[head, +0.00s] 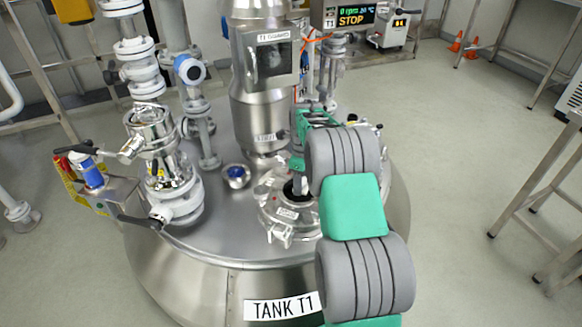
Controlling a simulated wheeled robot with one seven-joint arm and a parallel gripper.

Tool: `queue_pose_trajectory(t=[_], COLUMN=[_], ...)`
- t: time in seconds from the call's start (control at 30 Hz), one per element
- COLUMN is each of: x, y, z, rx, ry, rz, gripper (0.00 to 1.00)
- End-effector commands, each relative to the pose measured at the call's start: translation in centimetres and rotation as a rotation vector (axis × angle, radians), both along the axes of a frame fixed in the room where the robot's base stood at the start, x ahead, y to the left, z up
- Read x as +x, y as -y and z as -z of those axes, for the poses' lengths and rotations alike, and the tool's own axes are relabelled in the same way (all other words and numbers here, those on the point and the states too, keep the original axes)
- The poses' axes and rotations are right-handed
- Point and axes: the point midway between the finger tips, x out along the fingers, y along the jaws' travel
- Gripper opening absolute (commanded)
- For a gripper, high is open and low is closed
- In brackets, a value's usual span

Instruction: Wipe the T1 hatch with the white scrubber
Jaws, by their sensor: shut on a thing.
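The T1 hatch (277,213) is a round metal lid on top of tank T1, with clamps around its rim and a dark round patch near its middle. My gripper (299,188) points down over the hatch, at that dark patch. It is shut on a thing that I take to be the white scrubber. The scrubber itself is too small and hidden to make out clearly. I cannot tell whether it touches the lid. My arm covers the right side of the hatch.
A tall steel column (262,95) rises behind the hatch. A valve stack (165,165) stands at the left of the tank top, with a small blue-topped port (236,176) between. A display reading STOP (350,16) is behind. A metal frame (540,185) stands right; the floor between is clear.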

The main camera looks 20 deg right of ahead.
Motion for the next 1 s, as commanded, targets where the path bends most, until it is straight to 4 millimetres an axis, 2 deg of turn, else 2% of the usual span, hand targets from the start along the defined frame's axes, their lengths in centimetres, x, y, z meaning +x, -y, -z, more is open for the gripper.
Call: queue_pose_trajectory(t=[0.33,0.37,0.47,1.0], x=[0.2,0.2,0.2,-0.2], y=[2.3,2.2,1.4,-2.4], z=[0.0,-0.4,0.0,0.0], rx=[0.001,0.001,0.001,0.001], ry=[-0.002,-0.002,-0.002,-0.004], rz=[-0.011,-0.014,-0.014,0.004], gripper=[0.21,0.21,0.21,0.21])
